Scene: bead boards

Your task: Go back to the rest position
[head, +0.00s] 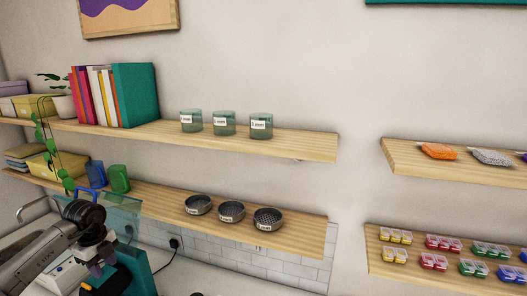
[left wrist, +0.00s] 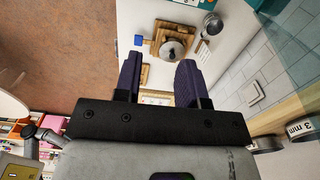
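My left gripper (left wrist: 158,66) shows in the left wrist view with its two dark purple fingers well apart and nothing between them. In the head view my left arm comes in from the lower left, and its gripper (head: 96,268) is at the lower left, in front of the lower shelf (head: 150,196). Its fingers are small and partly hidden there. My right gripper is in neither view.
The upper shelf (head: 310,146) holds books, a plant and glass jars (head: 224,124). The lower shelf holds round metal tins (head: 232,211). Right shelves (head: 440,170) carry bead packs. A pan (left wrist: 172,49) and wooden boards lie below the gripper.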

